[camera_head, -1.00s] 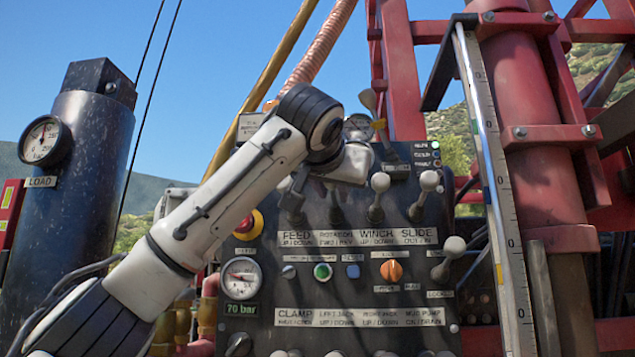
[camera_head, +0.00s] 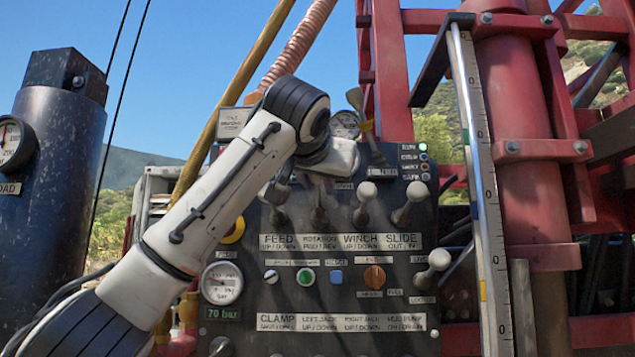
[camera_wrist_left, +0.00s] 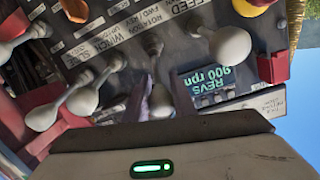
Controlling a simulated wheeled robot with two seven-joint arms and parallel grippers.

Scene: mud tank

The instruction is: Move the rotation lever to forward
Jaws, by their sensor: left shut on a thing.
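The control panel (camera_head: 345,255) stands in front of me with a row of levers labelled feed, rotation, winch and slide. The rotation lever (camera_head: 319,212) rises above the rotation label and is partly hidden by my left wrist. My left gripper (camera_wrist_left: 162,92) is shut on the rotation lever's pale knob (camera_wrist_left: 161,103), which sits between the fingers in the left wrist view. In the head view the fingers are mostly hidden behind the wrist. The feed lever knob (camera_wrist_left: 230,46) and winch lever knob (camera_wrist_left: 82,100) stand on either side. My right gripper is not in view.
The slide lever (camera_head: 414,192) and another lever (camera_head: 438,260) are on the panel's right. Hoses (camera_head: 245,85) rise behind my arm. A red frame and mast (camera_head: 525,130) stand at right, a dark cylinder (camera_head: 55,190) at left. The display (camera_wrist_left: 208,84) reads revs 900.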

